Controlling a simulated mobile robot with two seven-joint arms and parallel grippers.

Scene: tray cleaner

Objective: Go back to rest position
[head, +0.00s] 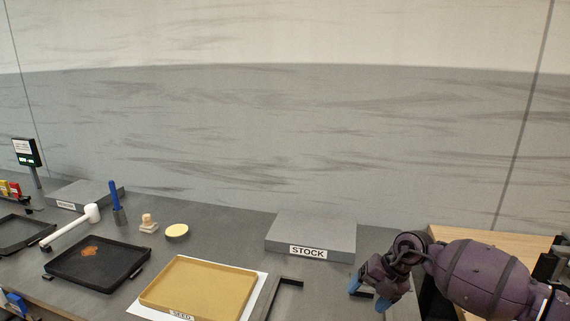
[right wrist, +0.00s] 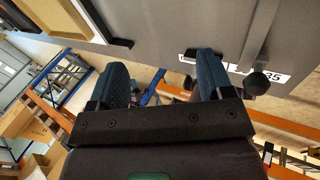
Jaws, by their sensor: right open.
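My right gripper (head: 368,293) is at the lower right of the head view, by the table's front right part. It is in front of the grey STOCK block (head: 330,228) and apart from it. In the right wrist view its two blue fingers (right wrist: 164,75) are spread wide with nothing between them. The dark table's edge and a metal bar (right wrist: 258,35) show beyond the fingers. My purple right arm reaches in from the right edge of the head view. I do not make out my left gripper in these frames.
A yellow tray (head: 205,284) lies on a white sheet, with a black angle bracket (head: 286,284) to its right. A black tray (head: 97,261) with a brown stain, a white mallet (head: 72,225), a brush, a stamp and a pale disc (head: 177,232) stand left. A wooden surface (head: 480,240) lies right.

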